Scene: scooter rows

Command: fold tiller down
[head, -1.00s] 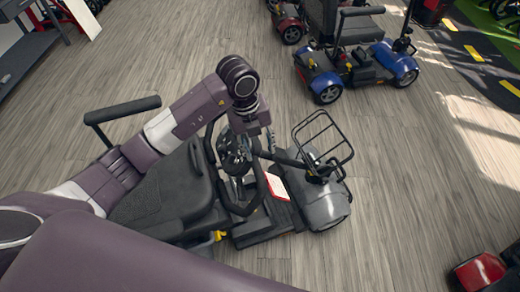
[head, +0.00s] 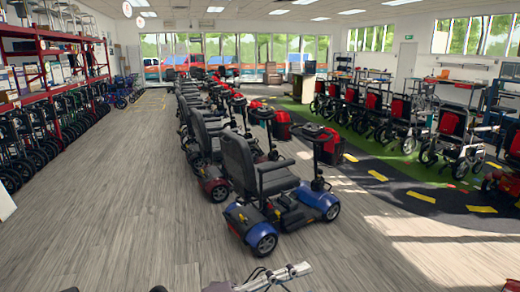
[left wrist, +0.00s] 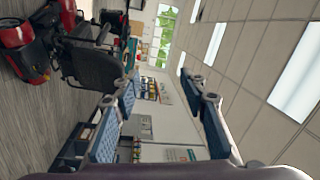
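My left gripper (left wrist: 157,88) shows in the left wrist view with its two blue-padded fingers wide apart and nothing between them.
A blue scooter (head: 325,198) with an upright tiller stands ahead, in front of a row of scooters. Wheelchairs line the red rack (head: 52,92) at left and the green strip at right. Wood-look floor (head: 110,215) at left is clear. A red scooter (left wrist: 30,45) shows in the wrist view.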

